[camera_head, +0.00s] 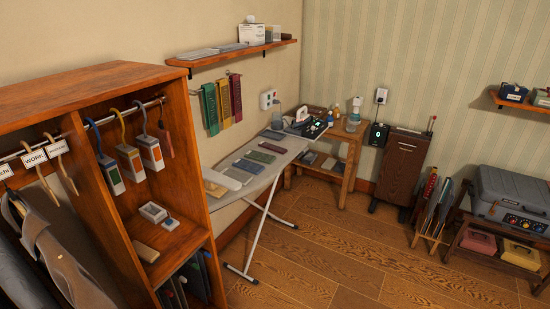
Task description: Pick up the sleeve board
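I cannot pick out a sleeve board for certain in the head view. An ironing board (289,147) stands along the left wall on pale metal legs. Neither of my grippers shows in the view.
A wooden wardrobe (205,165) with hangers fills the left side. A small wooden table (350,160), a dark cabinet (403,160) and a grey case (508,195) stand along the back and right. The wooden floor (340,250) in the middle is clear.

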